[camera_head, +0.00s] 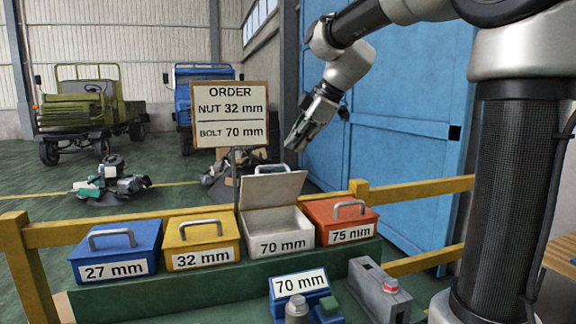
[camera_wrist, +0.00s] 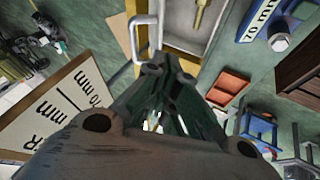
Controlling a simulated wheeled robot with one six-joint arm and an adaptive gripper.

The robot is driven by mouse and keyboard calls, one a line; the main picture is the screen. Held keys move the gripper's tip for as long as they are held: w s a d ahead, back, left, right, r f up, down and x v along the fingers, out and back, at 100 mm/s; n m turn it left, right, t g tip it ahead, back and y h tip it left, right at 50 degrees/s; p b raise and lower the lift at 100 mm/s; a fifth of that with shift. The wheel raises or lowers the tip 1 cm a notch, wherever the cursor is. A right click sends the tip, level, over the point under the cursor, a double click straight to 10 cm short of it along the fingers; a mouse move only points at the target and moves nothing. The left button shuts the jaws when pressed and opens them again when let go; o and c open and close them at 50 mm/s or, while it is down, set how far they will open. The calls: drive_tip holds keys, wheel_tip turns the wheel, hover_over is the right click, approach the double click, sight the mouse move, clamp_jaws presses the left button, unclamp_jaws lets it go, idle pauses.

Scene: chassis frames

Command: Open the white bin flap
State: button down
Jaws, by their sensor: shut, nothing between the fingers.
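The white bin (camera_head: 279,243), labelled 70 mm, stands in the row between the yellow and red bins. Its flap (camera_head: 272,190) stands raised at the back, and the bin's inside shows. The flap's handle (camera_head: 270,169) shows at its upper edge. My gripper (camera_head: 294,143) is above and behind the flap, to its right, apart from it and empty, with its fingers closed. In the wrist view, my closed fingers (camera_wrist: 164,66) are near the pale handle (camera_wrist: 142,38) in the picture. The bin's inside with a brass-coloured bolt (camera_wrist: 201,14) also shows there.
Blue 27 mm (camera_head: 115,252), yellow 32 mm (camera_head: 202,241) and red 75 mm (camera_head: 341,220) bins are shut. The order sign (camera_head: 229,115) stands behind the row. A yellow rail (camera_head: 415,190) runs behind.

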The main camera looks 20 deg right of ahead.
sight(276, 181)
drive_tip(key=shift+t, duration=0.5)
drive_tip(key=x, duration=0.3)
drive_tip(key=w+x, duration=0.1)
drive_tip(key=x, duration=0.6)
drive_tip(key=shift+w+a+r, duration=0.1)
drive_tip(key=shift+w, duration=0.25)
drive_tip(key=shift+w, duration=0.1)
drive_tip(key=shift+w+r, duration=0.15)
drive_tip(key=shift+w, duration=0.2)
drive_tip(key=shift+g, duration=0.6)
drive_tip(key=shift+w+r, duration=0.3)
drive_tip(key=shift+w, duration=0.6)
drive_tip(key=shift+w+r, duration=0.25)
drive_tip(key=shift+w, duration=0.65)
drive_tip(key=shift+w+r, duration=0.3)
drive_tip(key=shift+w, duration=0.55)
